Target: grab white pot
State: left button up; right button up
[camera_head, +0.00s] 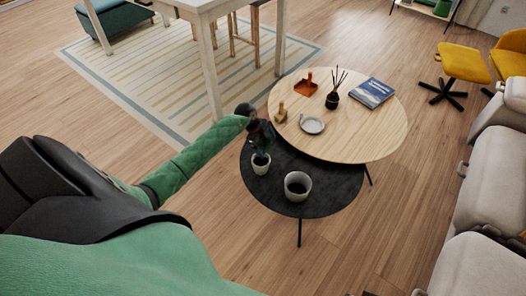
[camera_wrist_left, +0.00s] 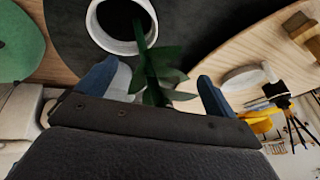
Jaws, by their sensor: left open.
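On the black round table stand two white pots. The smaller white pot (camera_head: 261,164) holds a green plant (camera_head: 262,143); the wider, pale pot (camera_head: 298,187) to its right has a dark inside. My left gripper (camera_head: 262,132) is above the small pot, at the plant's top, and partly hides it. In the left wrist view the open fingers stand on either side of the leaves (camera_wrist_left: 158,75), with no visible grip. A white pot rim (camera_wrist_left: 126,47) shows beyond them; I cannot tell which pot it is. My right gripper is out of view.
The black table (camera_head: 320,208) tucks under a higher wooden round table (camera_head: 365,142), which carries a grey dish (camera_head: 312,125), a reed diffuser (camera_head: 333,100), a blue book (camera_head: 372,93) and an orange tray (camera_head: 306,88). A pale sofa (camera_head: 496,170) is at right.

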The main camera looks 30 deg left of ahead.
pick_arm(q)
jog(key=c, duration=1.8)
jog(key=shift+o, duration=0.2)
